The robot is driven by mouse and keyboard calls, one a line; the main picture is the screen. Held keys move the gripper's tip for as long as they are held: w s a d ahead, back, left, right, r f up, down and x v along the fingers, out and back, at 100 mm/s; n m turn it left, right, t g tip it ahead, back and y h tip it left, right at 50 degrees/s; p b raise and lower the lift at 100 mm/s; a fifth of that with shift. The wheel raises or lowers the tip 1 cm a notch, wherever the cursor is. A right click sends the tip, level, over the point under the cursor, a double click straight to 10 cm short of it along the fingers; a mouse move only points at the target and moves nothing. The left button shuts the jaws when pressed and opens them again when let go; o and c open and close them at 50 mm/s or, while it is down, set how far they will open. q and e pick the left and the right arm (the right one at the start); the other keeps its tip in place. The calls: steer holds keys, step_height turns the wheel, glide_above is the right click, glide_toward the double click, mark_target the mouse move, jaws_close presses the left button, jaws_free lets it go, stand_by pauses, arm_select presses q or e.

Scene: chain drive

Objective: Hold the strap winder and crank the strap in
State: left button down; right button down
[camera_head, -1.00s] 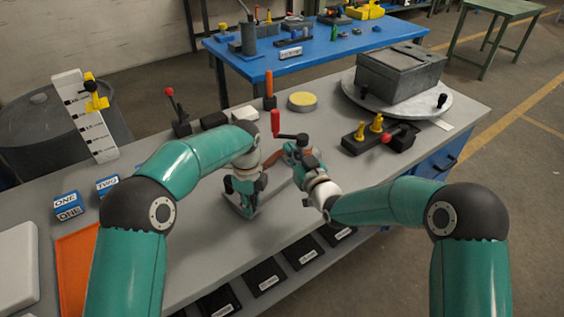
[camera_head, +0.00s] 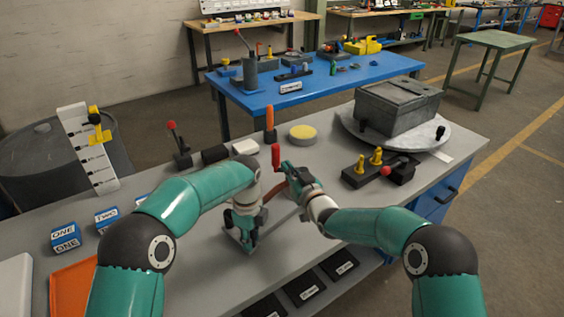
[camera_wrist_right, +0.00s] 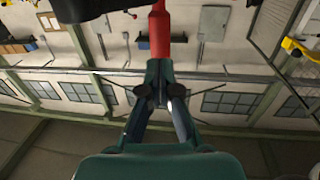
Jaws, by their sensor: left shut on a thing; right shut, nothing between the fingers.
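The red crank grip (camera_head: 276,156) stands upright near the middle of the bench in the head view. It also shows beyond the fingertips in the right wrist view (camera_wrist_right: 159,30). My right gripper (camera_head: 287,169) is shut and empty, right beside the crank; I cannot tell if it touches. My left gripper (camera_head: 246,232) points down at the bench and is shut on part of the strap winder, which is mostly hidden behind the grippers. A brownish strap-like piece (camera_head: 271,190) shows between the two grippers.
A yellow disc (camera_head: 302,134), a white block (camera_head: 245,147) and an orange upright post (camera_head: 270,120) stand behind the winder. A black block with yellow knobs (camera_head: 367,168) stands to the right. A grey box (camera_head: 398,105) sits on a round plate. Blue labelled blocks (camera_head: 65,238) are at left.

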mark_target(279, 156)
steer(key=shift+x, duration=2)
steer(key=shift+w+a+r+m+t+h, duration=0.1)
steer(key=shift+w+m+t+h, duration=0.05)
steer(key=shift+m+t+h, duration=0.15)
steer(key=shift+w+a+m+t+h, duration=0.1)
steer(key=shift+w+m+h, duration=0.1)
steer(key=shift+h, duration=0.2)
steer(key=shift+w+a+m+t+h, duration=0.1)
steer(key=shift+w+m+t+h, duration=0.15)
steer(key=shift+m+h, duration=0.3)
steer(key=shift+w+a+m+t+h, duration=0.15)
steer(key=shift+w+m+h, duration=0.2)
steer(key=shift+h, duration=0.4)
steer(key=shift+w+d+h, duration=0.15)
steer(key=shift+w+h, duration=0.15)
steer(key=shift+w, duration=0.7)
steer(key=shift+w+d+m+t+h, duration=0.2)
steer(key=shift+w+m+h, duration=0.25)
steer(key=shift+w+h, duration=0.15)
steer(key=shift+w+d+m+t+h, duration=0.1)
steer(key=shift+w+d+m+h, duration=0.15)
steer(key=shift+w+m+h, duration=0.35)
steer(key=shift+w, duration=0.1)
steer(key=shift+d, duration=0.1)
